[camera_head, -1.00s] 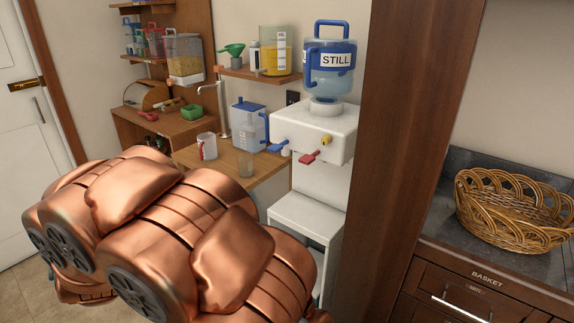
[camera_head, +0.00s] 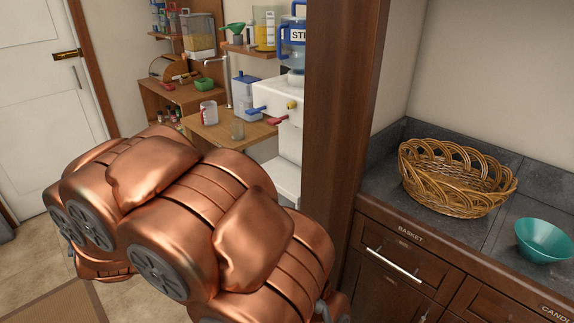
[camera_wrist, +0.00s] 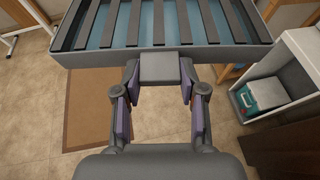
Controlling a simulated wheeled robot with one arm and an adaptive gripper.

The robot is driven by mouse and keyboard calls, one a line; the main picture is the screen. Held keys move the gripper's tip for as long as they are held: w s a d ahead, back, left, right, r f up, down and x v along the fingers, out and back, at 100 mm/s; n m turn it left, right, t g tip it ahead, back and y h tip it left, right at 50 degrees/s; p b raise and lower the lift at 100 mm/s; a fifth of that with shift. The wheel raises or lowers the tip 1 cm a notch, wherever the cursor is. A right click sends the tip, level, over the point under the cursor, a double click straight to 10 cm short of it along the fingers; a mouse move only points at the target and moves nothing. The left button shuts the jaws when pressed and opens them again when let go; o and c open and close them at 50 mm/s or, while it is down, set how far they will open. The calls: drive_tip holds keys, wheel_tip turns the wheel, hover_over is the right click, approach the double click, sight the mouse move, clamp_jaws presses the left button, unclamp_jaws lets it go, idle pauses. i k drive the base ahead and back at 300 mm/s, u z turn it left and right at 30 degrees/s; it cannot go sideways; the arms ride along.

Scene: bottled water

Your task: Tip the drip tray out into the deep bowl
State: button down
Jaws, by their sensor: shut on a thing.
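The drip tray (camera_wrist: 95,58) is grey with dark slats and blue showing between them. It fills the top of the wrist view and looks about level. My gripper (camera_wrist: 158,88) is shut on the tray's short grey tab, with a finger on each side. The tray and gripper do not show in the head view, where my copper arm covers the lower left. A teal bowl (camera_head: 543,243) stands on the dark counter at the right edge of the head view, and its inside looks empty. The gripper's distance from the bowl cannot be told.
A wicker basket (camera_head: 455,180) stands on the counter left of the bowl. A brown wooden upright (camera_head: 335,110) separates the counter from the white water dispenser (camera_head: 275,98). In the wrist view, a white shelf unit (camera_wrist: 290,75) is at right, with tiled floor below.

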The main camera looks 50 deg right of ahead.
sight(540, 242)
drive_tip(key=z, duration=0.3)
drive_tip(key=k, duration=0.9)
drive_tip(key=z, duration=1)
drive_tip(key=k, duration=0.6)
drive_tip(key=z, duration=0.55)
drive_tip(key=i, duration=0.4)
